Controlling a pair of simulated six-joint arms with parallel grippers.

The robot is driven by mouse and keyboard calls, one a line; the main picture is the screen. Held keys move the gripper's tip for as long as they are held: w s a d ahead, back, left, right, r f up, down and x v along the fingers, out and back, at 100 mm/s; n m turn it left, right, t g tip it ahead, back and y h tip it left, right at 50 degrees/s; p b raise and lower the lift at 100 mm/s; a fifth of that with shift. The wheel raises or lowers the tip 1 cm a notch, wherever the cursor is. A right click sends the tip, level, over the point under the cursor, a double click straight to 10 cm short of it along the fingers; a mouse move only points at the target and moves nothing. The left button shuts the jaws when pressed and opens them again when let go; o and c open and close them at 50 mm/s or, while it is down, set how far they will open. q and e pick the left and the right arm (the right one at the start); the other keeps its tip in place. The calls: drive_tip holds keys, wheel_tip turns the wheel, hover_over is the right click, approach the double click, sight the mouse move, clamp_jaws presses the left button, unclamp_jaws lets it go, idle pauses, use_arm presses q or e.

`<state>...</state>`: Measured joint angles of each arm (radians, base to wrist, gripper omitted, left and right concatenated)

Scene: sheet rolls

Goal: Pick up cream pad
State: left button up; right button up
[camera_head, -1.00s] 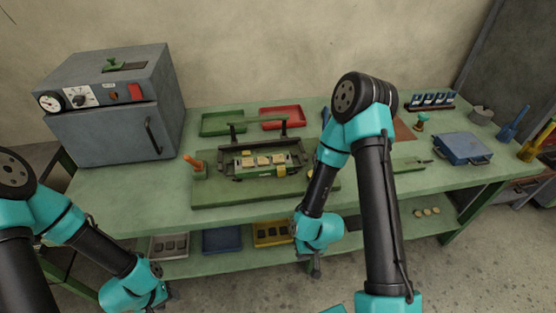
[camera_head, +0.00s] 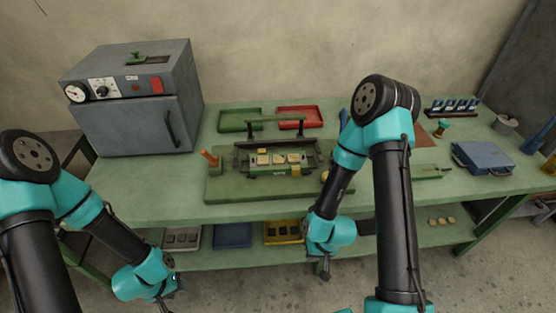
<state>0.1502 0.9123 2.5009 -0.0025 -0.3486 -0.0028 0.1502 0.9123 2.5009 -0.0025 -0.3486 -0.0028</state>
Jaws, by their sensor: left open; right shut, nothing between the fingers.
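My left gripper (camera_head: 174,292) is low at the bottom left, in front of the bench. It is open, though its fingers are small and partly hidden by the wrist. My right gripper (camera_head: 325,271) points down in front of the lower shelf, left of the shelf pads and apart from them. It is shut and empty.
A grey oven (camera_head: 140,115) stands at the back left. Green (camera_head: 240,119) and red (camera_head: 299,118) trays lie behind the fixture. A yellow tray (camera_head: 284,238), a blue tray (camera_head: 232,240) and a grey tray (camera_head: 183,243) rest on the lower shelf. A blue case (camera_head: 484,158) is at the right.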

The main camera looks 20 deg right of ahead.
drive_tip(key=o, duration=1.3)
drive_tip(key=shift+o, duration=0.2)
